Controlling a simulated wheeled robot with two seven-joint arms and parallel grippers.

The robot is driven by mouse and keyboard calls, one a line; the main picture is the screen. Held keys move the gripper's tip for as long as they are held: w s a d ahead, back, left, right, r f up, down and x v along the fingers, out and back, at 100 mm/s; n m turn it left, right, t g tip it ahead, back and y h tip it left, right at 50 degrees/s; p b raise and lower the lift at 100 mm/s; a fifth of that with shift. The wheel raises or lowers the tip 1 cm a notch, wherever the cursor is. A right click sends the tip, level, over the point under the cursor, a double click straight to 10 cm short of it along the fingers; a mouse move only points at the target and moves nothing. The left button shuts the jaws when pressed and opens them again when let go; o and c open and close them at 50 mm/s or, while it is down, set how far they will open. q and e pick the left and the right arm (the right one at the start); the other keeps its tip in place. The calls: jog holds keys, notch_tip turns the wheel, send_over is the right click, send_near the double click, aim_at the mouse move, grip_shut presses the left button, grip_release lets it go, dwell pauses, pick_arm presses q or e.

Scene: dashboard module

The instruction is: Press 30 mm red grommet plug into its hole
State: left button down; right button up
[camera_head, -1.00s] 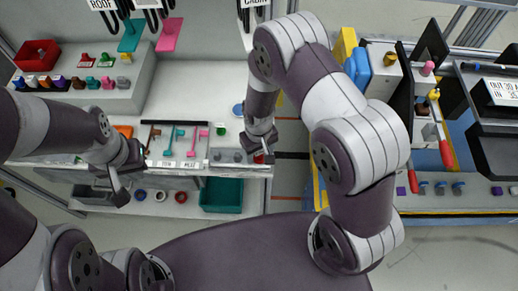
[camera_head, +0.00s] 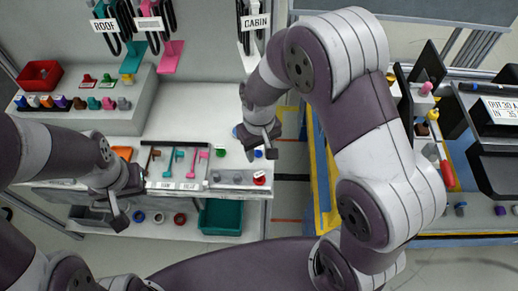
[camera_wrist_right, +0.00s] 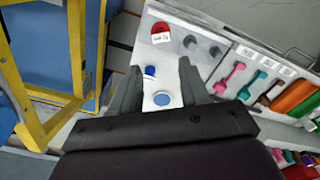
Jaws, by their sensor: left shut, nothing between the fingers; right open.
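A round red plug (camera_head: 259,177) sits at the front right corner of the white bench, beside a small white label. It also shows in the right wrist view (camera_wrist_right: 159,29), beyond my fingers; I cannot tell how deep it is seated. My right gripper (camera_head: 260,150) is open and empty, behind and above the red plug, apart from it. In the right wrist view its fingers (camera_wrist_right: 160,66) point towards a small blue plug (camera_wrist_right: 150,72) and a blue disc (camera_wrist_right: 163,99). My left gripper (camera_head: 119,214) is shut and empty, in front of the bench's left part.
Grey round knobs (camera_head: 225,177) stand left of the red plug. Several coloured tools (camera_head: 180,160) lie further left. A teal bin (camera_head: 219,216) is on the lower shelf. A yellow frame (camera_head: 323,170) stands right of the bench, across a gap.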

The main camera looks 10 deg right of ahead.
aim_at(259, 174)
jog(key=shift+s+f+m+g+p, duration=0.1)
jog(key=shift+s+m+g+p, duration=0.25)
jog(key=shift+s+p, duration=0.35)
jog(key=c, duration=0.5)
notch_tip(259, 174, down, 2)
jog(key=m, duration=0.5)
jog(key=shift+m+p, duration=0.25)
jog(key=shift+p, duration=0.15)
grip_shut()
jog(key=m, duration=0.2)
jog(key=shift+f+m, duration=0.3)
jog(key=shift+m, duration=0.1)
jog(key=m, duration=0.3)
jog(key=shift+w+f+m, duration=0.15)
jog(key=shift+w+m, duration=0.15)
jog(key=shift+w, duration=0.1)
jog(key=shift+f+m, duration=0.1)
jog(key=shift+m, duration=0.2)
notch_tip(259, 174, down, 6)
jog(key=b, duration=0.6)
